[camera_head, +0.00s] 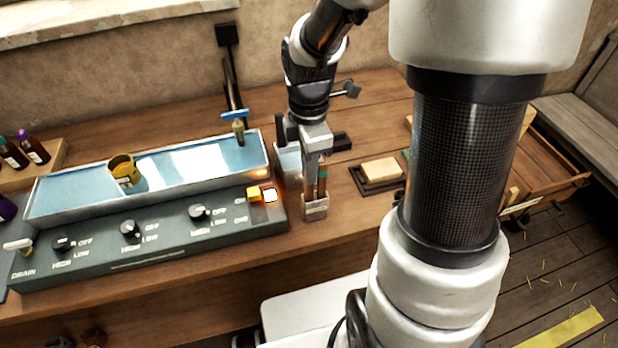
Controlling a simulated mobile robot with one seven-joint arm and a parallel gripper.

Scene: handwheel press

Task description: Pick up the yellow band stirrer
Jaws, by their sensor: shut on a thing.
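My gripper (315,160) points down over a small upright holder (316,211) at the right end of the bath unit. The holder contains thin upright sticks (322,181), partly hidden by the fingers; an orange-brown and a teal part show. My gripper is shut on one of the sticks, just above or at the holder's mouth. I cannot make out a yellow band, so I cannot tell from the picture which stirrer is held. The lower end of the held stick is hidden.
A water bath (265,158) with knobs stands left, holding a yellow jar (124,171). A blue-handled tap (237,116) rises behind it. A dark tray with a tan block (381,169) lies right. Bottles (36,150) stand far left. Bare wooden tabletop lies in front of the tray.

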